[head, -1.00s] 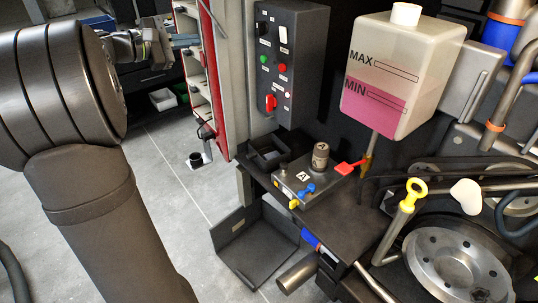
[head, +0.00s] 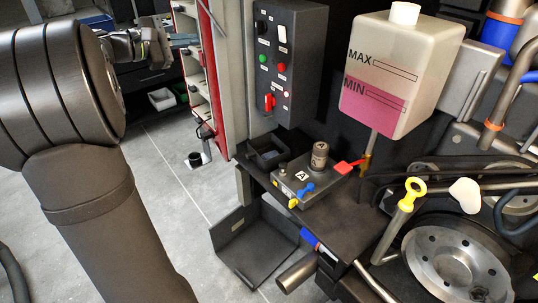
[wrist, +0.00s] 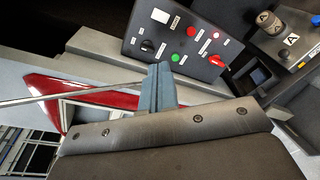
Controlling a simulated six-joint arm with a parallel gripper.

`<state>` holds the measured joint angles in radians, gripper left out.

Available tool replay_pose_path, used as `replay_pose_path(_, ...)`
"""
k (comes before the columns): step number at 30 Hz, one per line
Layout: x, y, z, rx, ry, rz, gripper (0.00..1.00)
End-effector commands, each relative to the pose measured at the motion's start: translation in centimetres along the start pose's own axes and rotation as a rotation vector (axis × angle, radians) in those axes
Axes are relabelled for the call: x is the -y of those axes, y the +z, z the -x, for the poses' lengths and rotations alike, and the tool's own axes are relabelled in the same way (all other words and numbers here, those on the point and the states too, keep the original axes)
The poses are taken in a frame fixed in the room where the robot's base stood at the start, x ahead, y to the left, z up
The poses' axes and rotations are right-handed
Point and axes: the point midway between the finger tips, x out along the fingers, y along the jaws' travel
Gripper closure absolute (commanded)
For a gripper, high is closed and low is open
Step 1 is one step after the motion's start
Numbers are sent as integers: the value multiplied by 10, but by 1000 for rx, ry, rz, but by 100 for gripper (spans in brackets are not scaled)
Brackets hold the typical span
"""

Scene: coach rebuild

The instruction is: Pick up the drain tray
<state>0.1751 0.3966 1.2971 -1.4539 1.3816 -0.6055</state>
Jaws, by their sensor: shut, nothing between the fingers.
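My gripper (head: 184,41) is at the upper left of the head view, in front of the red-edged shelf unit. In the wrist view its blue-grey fingers (wrist: 158,90) are together and hold nothing. A dark, open-sided tray (head: 240,255) with raised walls lies low by the floor, below the ledge, in the lower middle of the head view. A small black open-topped tray (head: 254,158) sits on the ledge. I cannot tell which one is the drain tray. My gripper is well apart from both. The small tray also shows at right in the wrist view (wrist: 262,77).
A switch panel (head: 290,105) stands above the ledge. A grey box with a knob (head: 305,184) sits on the ledge next to the small tray. A tank of pink fluid (head: 400,75) hangs at right. A metal pipe end (head: 297,274) sticks out beside the low tray. Grey floor (head: 170,190) is clear at left.

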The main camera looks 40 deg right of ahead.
Motion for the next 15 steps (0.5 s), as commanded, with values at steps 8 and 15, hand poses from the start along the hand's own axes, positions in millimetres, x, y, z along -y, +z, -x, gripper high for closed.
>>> replay_pose_path(8,0,0,0,0,0,0,100)
replay_pose_path(15,0,0,0,0,0,0,71)
